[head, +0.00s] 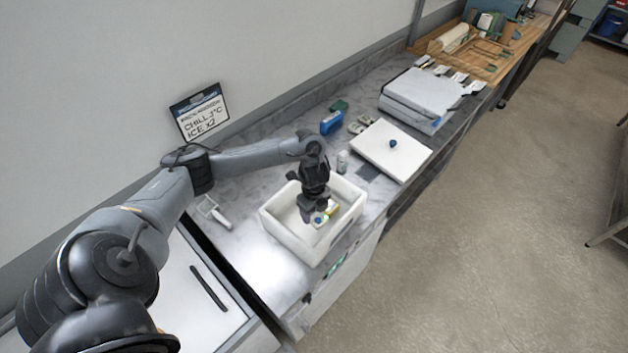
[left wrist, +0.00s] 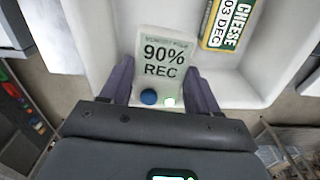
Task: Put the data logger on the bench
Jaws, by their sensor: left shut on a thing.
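The data logger (left wrist: 165,62) is a small pale device marked "90% REC", with a blue button and a green light. It also shows in the head view (head: 319,218), partly covered by the gripper. My left gripper (head: 312,212) is shut on it, with a finger at each side in the left wrist view (left wrist: 160,88). The logger is in the opening of a white bin (head: 285,233); I cannot tell whether it touches the floor. The grey marbled bench (head: 243,248) lies around the bin.
A yellow cheese package (left wrist: 229,24) lies in the bin beside the logger. A white lid (head: 405,163) with a blue knob, a small bottle (head: 342,161) and a blue box (head: 331,122) stand beyond. A white-handled tool (head: 215,213) lies left. Bare bench shows left of the bin.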

